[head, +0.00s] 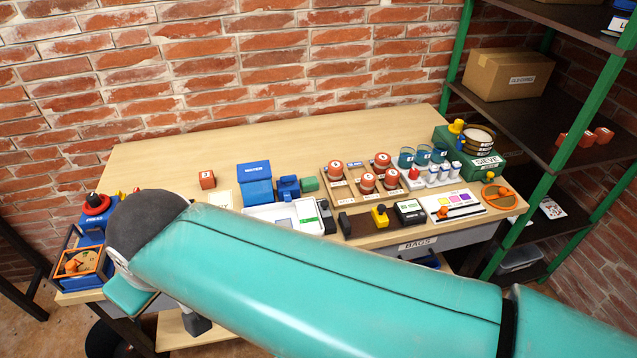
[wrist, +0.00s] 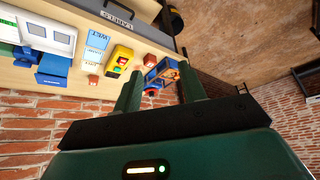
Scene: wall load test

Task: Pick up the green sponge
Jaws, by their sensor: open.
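A small green block (head: 309,184), which looks like the green sponge, lies on the wooden table in the head view. It sits just right of a blue device, behind the white tray. In the wrist view a green patch (wrist: 6,49) at the far left edge seems to be the same block. My gripper (wrist: 160,92) shows in the wrist view with its two green fingers apart and nothing between them. It is well away from the sponge. In the head view my teal arm crosses the front and hides most of the gripper.
A blue water box (head: 254,183), a blue device (head: 287,188) and a white tray (head: 284,216) stand close around the sponge. A wooden rack (head: 345,198) with red-topped jars is to its right. The table's back strip is clear. A green-posted shelf (head: 464,45) stands right.

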